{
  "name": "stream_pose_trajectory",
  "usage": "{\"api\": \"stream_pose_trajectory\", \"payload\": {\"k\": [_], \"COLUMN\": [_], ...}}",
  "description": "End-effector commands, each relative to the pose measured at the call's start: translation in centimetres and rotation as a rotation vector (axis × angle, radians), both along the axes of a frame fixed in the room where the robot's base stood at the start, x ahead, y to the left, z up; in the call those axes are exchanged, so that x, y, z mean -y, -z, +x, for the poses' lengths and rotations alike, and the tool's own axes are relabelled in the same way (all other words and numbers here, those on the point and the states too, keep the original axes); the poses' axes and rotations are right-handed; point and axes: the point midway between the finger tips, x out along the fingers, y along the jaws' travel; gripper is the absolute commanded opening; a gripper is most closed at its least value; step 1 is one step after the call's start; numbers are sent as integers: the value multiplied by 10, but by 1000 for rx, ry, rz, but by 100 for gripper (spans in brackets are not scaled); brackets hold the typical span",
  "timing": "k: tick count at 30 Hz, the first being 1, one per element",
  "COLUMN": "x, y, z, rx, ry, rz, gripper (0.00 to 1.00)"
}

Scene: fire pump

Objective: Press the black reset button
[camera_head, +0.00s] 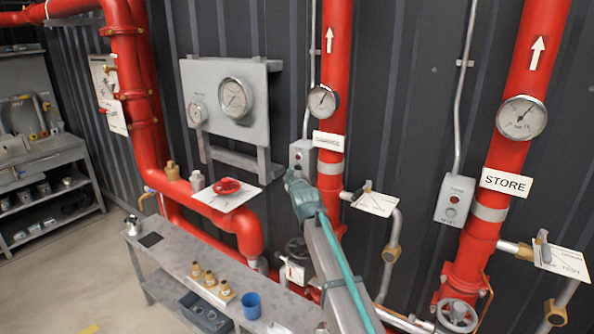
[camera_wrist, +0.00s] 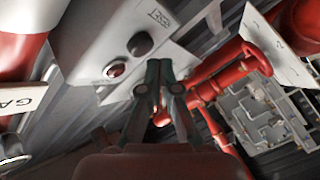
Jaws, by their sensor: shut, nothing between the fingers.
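A grey control box (camera_head: 301,154) is mounted on the dark wall beside the middle red pipe. In the wrist view, the box (camera_wrist: 95,35) has a round black button (camera_wrist: 140,45) and a red button or lamp (camera_wrist: 116,69) side by side. My gripper (camera_head: 290,176) is at the lower left of this box in the head view and hides part of it. In the wrist view my gripper (camera_wrist: 159,68) is shut and empty, its fingertips close to the black button, just below and right of it. I cannot tell whether they touch the box.
A second grey box (camera_head: 455,200) is by the right pipe labelled STORE. A gauge panel (camera_head: 232,100) is on the wall to the left. A bench (camera_head: 190,265) below holds brass fittings and a blue cup (camera_head: 251,305). Red pipes (camera_head: 335,60) stand close to the arm.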

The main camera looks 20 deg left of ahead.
Motion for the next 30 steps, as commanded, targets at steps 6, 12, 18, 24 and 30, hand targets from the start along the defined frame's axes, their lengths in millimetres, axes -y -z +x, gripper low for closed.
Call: {"api": "stream_pose_trajectory", "payload": {"k": [6, 12, 18, 24, 30], "x": [-3, -8, -12, -13, -13], "y": [3, 4, 3, 0, 0], "z": [-12, -30, -45, -49, -48], "rx": [1, 0, 1, -1, -1], "ry": [-2, -2, -1, 0, 0], "rz": [1, 0, 0, 1, 1], "gripper": [0, 0, 0, 0, 0]}}
